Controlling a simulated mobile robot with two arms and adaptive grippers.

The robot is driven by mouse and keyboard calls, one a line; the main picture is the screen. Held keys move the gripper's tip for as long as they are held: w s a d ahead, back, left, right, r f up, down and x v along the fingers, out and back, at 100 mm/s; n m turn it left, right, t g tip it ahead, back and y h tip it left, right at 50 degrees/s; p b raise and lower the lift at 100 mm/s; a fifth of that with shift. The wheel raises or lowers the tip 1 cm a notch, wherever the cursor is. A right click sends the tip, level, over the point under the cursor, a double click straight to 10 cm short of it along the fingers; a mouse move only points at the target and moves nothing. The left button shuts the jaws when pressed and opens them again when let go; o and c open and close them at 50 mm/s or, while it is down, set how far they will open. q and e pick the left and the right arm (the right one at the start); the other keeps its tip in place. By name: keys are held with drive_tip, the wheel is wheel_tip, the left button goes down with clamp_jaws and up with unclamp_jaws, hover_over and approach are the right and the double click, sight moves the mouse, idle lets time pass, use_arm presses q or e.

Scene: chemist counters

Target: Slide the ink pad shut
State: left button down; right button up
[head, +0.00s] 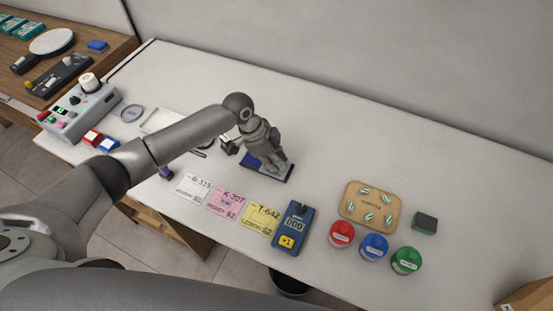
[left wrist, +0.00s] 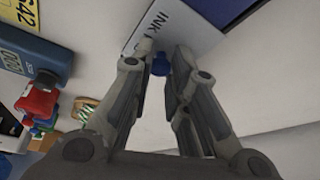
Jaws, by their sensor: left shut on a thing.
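The ink pad (head: 267,168) lies on the white counter near the middle of the head view, partly hidden by my left gripper (head: 245,155). In the left wrist view it shows at the top as a white cover (left wrist: 188,22) lettered "INK", with a dark blue pad area (left wrist: 220,10) exposed beside it. A small blue knob (left wrist: 160,64) at the cover's edge sits between the fingertips of my left gripper, which is shut on it. My right gripper is not in view.
Three price cards, pink (head: 228,201) in the middle, and a blue counter device (head: 293,228) lie in front. A wooden tray (head: 348,211) and red, blue and green round jars (head: 374,247) stand to the right. The counter behind the pad is clear.

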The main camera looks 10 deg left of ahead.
use_arm(q)
drive_tip(key=a, duration=0.3)
drive_tip(key=w+a+b, duration=0.1)
drive_tip(key=a, duration=0.3)
drive_tip(key=shift+w, duration=0.2)
drive_tip(key=c, duration=1.7)
unclamp_jaws()
drive_tip(key=shift+c, duration=0.2)
drive_tip(key=o, duration=0.4)
drive_tip(key=shift+a, duration=0.15)
drive_tip(key=shift+r, duration=0.15)
drive_tip(key=v, duration=1.1)
drive_tip(key=shift+r, duration=0.3)
drive_tip(key=shift+s+a, duration=0.1)
